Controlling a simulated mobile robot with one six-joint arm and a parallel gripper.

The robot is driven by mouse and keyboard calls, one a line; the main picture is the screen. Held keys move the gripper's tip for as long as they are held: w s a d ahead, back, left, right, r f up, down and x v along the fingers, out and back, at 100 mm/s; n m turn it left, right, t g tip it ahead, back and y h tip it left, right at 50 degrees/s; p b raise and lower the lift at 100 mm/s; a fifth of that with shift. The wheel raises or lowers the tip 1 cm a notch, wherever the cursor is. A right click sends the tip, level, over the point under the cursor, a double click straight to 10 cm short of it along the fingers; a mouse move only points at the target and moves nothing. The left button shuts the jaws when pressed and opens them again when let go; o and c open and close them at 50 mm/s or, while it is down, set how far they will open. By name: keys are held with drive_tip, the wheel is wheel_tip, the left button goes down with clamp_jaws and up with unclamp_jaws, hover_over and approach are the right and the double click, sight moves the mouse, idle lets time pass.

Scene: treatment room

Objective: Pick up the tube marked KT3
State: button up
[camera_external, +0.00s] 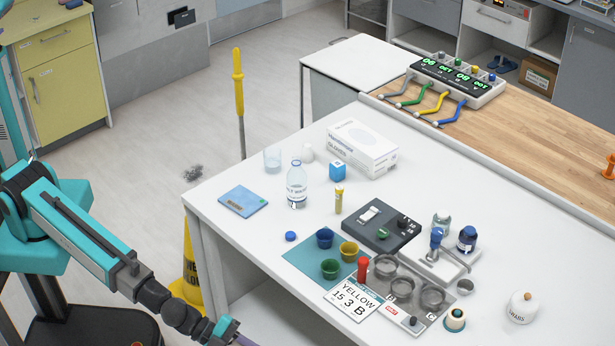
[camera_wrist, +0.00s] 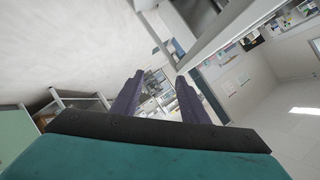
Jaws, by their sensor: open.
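A small tube with a yellow cap (camera_external: 338,199) stands upright on the white table (camera_external: 240,222), right of a clear bottle. A red tube-like piece (camera_external: 363,270) stands near the printed card. No KT3 mark can be read on either, so I cannot tell which one bears it. My gripper (camera_external: 232,334) is at the bottom edge of the external view, partly cut off, left of the table and well apart from both. In the wrist view my gripper (camera_wrist: 159,78) shows two purple fingers spread apart with nothing between them.
A teal mat (camera_external: 297,257) with coloured cups, a card (camera_external: 350,302) and a grey tray (camera_external: 408,320) with round dishes crowd the table's front. A bottle (camera_external: 297,186), glove box (camera_external: 362,150) and blue packet (camera_external: 243,201) stand farther back. A yellow floor sign (camera_external: 192,270) stands beside the table.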

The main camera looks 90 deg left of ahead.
wheel_tip(320, 180, up, 2)
drive_tip(key=w+a+m, duration=0.1)
drive_tip(key=m, duration=0.2)
drive_tip(key=m+t+y, duration=0.2)
drive_tip(key=m+y, duration=0.9)
drive_tip(key=y, duration=0.2)
approach(337, 197)
drive_tip(key=d+f, duration=0.1)
drive_tip(key=d, duration=0.2)
drive_tip(key=s+d+f, duration=0.1)
drive_tip(key=d, duration=0.3)
drive_tip(key=d+f, duration=0.1)
drive_tip(key=d, duration=0.3)
drive_tip(key=shift+s+d+b, duration=0.15)
drive_tip(key=shift+d+b, duration=0.1)
drive_tip(key=shift+b, duration=0.1)
drive_tip(key=a+y+b, duration=0.1)
drive_tip(key=a, duration=0.1)
drive_tip(key=a+r+y+b, duration=0.1)
drive_tip(key=a, duration=0.2)
drive_tip(key=a+y+b, duration=0.1)
drive_tip(key=a, duration=0.2)
drive_tip(key=shift+a+r+g+y, duration=0.1)
drive_tip(key=shift+r+g+y, duration=0.2)
drive_tip(key=shift+g, duration=0.1)
drive_tip(key=shift+a+r, duration=0.1)
drive_tip(key=shift+r, duration=0.05)
drive_tip(key=shift+p+x, duration=1.05)
drive_tip(key=shift+x, duration=3.15)
